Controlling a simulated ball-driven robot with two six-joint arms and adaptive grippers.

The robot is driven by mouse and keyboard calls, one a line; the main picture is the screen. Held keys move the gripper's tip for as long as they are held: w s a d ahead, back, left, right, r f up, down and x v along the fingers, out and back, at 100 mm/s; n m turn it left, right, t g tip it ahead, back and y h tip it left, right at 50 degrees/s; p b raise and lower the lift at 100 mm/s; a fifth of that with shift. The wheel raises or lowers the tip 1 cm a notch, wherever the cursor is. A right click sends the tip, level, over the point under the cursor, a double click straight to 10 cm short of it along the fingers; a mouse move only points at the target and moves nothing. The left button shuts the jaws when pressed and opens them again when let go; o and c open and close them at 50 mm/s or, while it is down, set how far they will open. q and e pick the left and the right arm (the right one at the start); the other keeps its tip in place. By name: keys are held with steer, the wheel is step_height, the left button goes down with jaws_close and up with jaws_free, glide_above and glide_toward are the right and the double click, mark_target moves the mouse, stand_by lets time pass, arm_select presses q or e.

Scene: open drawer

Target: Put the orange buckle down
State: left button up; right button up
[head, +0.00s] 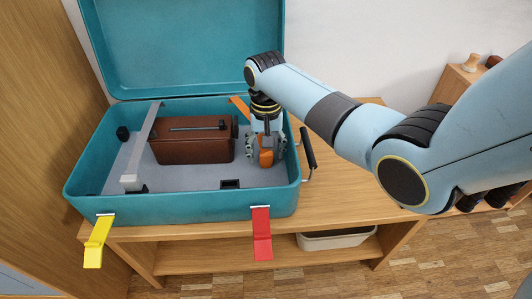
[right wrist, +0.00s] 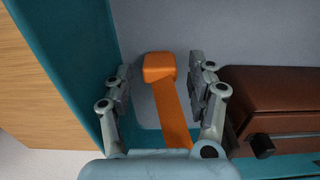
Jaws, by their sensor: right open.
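The orange buckle (head: 266,156) is at the right end of the inside of an open teal case, below my right gripper. My right gripper (head: 266,148) points down into the case and is open, with a finger on each side of the buckle. In the right wrist view the buckle (right wrist: 160,67) shows ahead of the open fingers (right wrist: 160,84), with a gap on both sides. Its orange strap (right wrist: 175,112) runs back between them. I cannot tell whether the buckle rests on the case floor. My left gripper is not in view.
The case (head: 180,216) stands on a wooden bench with its lid up. A brown box (head: 190,148) lies inside, left of my gripper. A grey bar (head: 143,140) crosses the case's left part. Yellow (head: 97,243) and red (head: 262,235) latches hang at the front.

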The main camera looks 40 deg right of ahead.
mark_target(265, 153)
step_height(265, 153, up, 5)
steer(key=shift+w+r+p, duration=0.1)
steer(key=shift+p, duration=0.85)
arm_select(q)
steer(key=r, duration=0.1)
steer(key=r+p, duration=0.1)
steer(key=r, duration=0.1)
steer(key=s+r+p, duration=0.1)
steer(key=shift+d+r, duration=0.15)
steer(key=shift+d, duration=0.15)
arm_select(e)
step_height(265, 153, up, 6)
